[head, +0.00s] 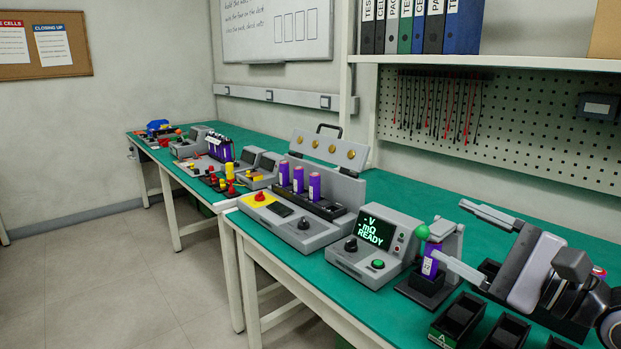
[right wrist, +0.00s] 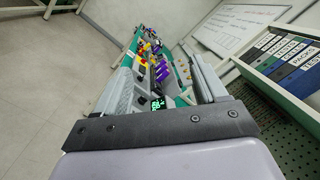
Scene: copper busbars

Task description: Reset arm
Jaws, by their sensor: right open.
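My right gripper (head: 449,230) comes in from the right in the head view, above the bench near its front right. Its two pale fingers are spread apart with nothing held between them. Its fingers also show in the right wrist view (right wrist: 168,80). A purple cell (head: 430,262) stands upright in a black holder of a small grey stand (head: 451,240), close to the lower fingertip in the picture; I cannot tell if they touch. My left gripper is not in view.
Further left, a grey fixture (head: 300,228) holds three purple cells. Black trays (head: 458,318) lie at the front right. A pegboard (head: 500,120) with leads is behind. The floor at left is clear.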

